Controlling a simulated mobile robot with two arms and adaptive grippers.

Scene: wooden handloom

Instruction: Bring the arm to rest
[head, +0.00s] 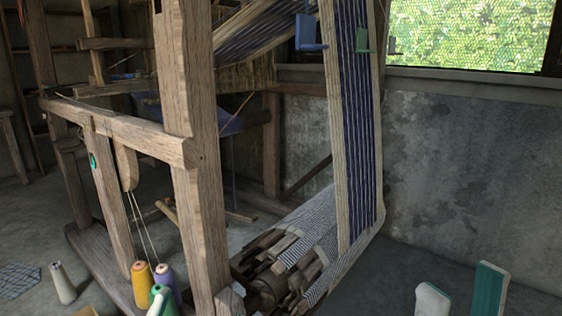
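My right gripper (461,294) shows at the bottom right corner. Its two pale fingers with green pads stand apart, with nothing visible between them. The rest of that arm is below the picture edge. The wooden handloom (200,180) fills the left and middle. A striped blue and cream warp (355,120) hangs down at its right side, to the left of my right gripper and apart from it.
Yellow (142,283), purple (167,282) and green thread cones stand by the loom's front post. A pale cone (62,283) stands on the floor at left. A grey wall (460,160) and window (470,35) are behind. Floor between warp and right gripper looks clear.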

